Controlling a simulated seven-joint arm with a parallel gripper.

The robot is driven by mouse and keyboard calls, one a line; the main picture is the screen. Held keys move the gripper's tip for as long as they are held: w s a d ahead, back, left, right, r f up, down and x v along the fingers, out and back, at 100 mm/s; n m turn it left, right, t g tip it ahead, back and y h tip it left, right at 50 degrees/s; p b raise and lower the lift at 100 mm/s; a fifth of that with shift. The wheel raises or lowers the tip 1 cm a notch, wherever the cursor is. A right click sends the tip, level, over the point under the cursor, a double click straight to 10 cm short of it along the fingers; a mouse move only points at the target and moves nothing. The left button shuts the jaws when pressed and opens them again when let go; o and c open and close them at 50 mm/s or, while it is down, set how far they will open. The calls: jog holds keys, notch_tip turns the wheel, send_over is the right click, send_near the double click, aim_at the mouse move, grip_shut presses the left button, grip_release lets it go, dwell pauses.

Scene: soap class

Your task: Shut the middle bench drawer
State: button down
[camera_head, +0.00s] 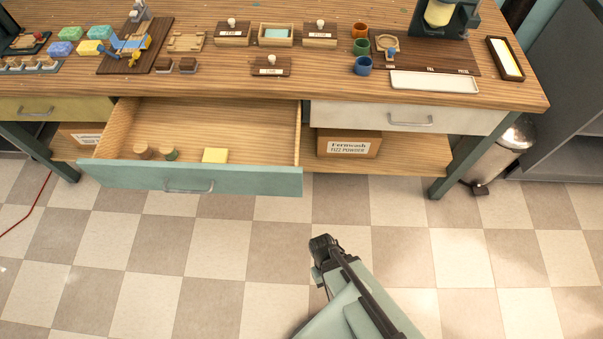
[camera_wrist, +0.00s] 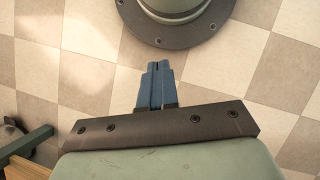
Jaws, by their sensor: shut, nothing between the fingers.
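The middle bench drawer (camera_head: 250,180) has a teal front and a light wood inside, and it is pulled far out from the bench. Its metal handle (camera_head: 189,188) is on the front face. Inside lie two small round pieces, one brown (camera_head: 143,152) and one green (camera_head: 170,154), and a yellow block (camera_head: 215,155). My gripper shows in the wrist view (camera_wrist: 158,68), its blue fingers shut together with nothing between them, above the checkered floor. In the head view my arm is at the lower middle, apart from the drawer; the fingertips cannot be made out there.
The bench top (camera_head: 480,92) holds soaps, small wooden boxes, cups and a white tray (camera_head: 434,82). The yellow left drawer (camera_head: 50,108) and white right drawer (camera_head: 408,118) look shut. A cardboard box (camera_head: 349,145) stands on the lower shelf. The floor before the drawer is clear.

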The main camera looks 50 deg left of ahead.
aim_at(224, 182)
jog(key=s+a+r+n+t+y, duration=0.4)
jog(key=s+a+r+n+t, duration=0.1)
jog(key=s+a+n, duration=0.35)
jog(key=s+a+r+n+t+y, duration=0.4)
jog(key=s+a+r+n+t, duration=0.15)
jog(key=s+a+n, duration=0.35)
jog(key=shift+a+r+n+t+y, duration=1.95)
jog(key=shift+a+r+n+y, duration=3.4)
jog(key=shift+r+n, duration=1.45)
jog(key=shift+h, duration=0.35)
jog(key=x, duration=1.3)
jog(key=shift+s+a, duration=0.25)
jog(key=shift+a, duration=0.1)
jog(key=shift+f, duration=0.1)
